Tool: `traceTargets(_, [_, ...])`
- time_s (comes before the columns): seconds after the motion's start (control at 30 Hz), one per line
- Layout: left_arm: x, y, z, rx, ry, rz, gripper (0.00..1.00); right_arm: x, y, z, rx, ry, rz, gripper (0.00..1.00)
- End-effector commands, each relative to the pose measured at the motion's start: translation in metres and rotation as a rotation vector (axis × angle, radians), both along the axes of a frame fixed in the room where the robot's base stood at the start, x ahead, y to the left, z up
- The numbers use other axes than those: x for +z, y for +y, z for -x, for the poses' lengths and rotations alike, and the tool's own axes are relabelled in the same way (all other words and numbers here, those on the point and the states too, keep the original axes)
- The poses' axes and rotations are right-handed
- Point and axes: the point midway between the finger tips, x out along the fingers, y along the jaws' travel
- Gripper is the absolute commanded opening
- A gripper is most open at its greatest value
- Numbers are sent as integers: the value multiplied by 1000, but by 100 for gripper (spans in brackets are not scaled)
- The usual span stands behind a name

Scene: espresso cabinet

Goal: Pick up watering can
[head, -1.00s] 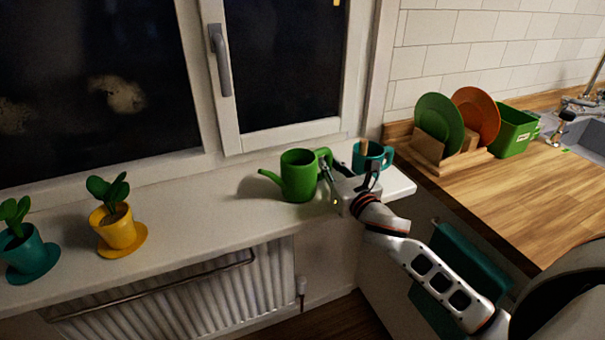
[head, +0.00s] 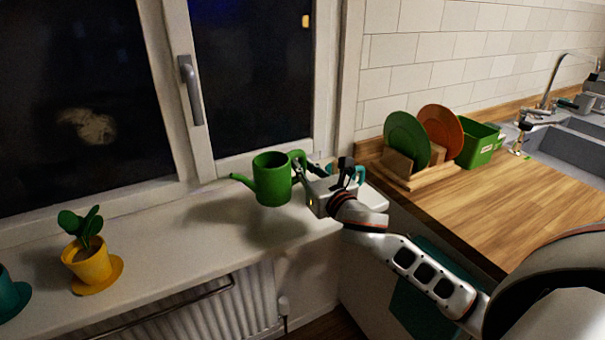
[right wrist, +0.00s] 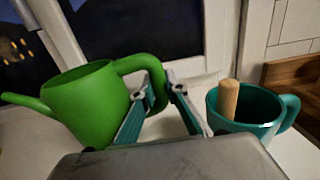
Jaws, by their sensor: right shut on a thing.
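The green watering can (head: 271,180) is upright, spout to the left, and appears raised above the white windowsill, with a shadow on the sill below it. My right gripper (head: 300,170) comes in from the right and is shut on its handle. In the right wrist view the can (right wrist: 92,105) fills the left side, and the fingers of my right gripper (right wrist: 162,100) close around the handle. My left gripper is not in view.
A teal mug (right wrist: 243,108) with a wooden handle in it stands close to the right of the gripper. A yellow potted plant (head: 90,262) is at the left. A dish rack (head: 420,178) with plates stands on the wooden counter (head: 470,215). The window (head: 250,80) is behind.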

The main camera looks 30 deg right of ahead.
Motion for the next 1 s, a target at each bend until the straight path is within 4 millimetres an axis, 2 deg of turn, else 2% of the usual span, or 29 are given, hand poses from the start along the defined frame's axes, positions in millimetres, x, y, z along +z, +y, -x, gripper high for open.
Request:
traceTargets(0.03, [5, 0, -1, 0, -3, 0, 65, 12, 0, 0, 1, -7, 0, 0])
traceTargets(0.5, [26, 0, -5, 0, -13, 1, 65, 72, 0, 0, 1, -7, 0, 0])
traceTargets(1.0, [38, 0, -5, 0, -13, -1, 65, 122, 0, 0, 1, -5, -1, 0])
